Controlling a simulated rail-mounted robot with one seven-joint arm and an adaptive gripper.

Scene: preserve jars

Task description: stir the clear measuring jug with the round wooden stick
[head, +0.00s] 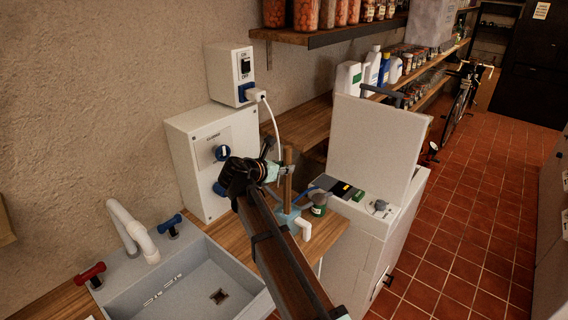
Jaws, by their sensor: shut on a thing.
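The round wooden stick (287,186) stands upright in the middle of the head view. My gripper (275,172) is shut on it, at its upper half. The clear measuring jug (290,218) looks pale blue, has a white handle at its right, and stands on the wooden counter below my gripper. The stick's lower end reaches down to the jug's mouth; I cannot tell how deep it sits inside. My own arm hides part of the jug's left side and the counter.
A small green jar (319,205) stands right beside the jug. A white control box (199,160) is at the wall behind. A grey sink (190,283) with a white tap (135,232) lies left. A white chest with a raised lid (375,145) stands right.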

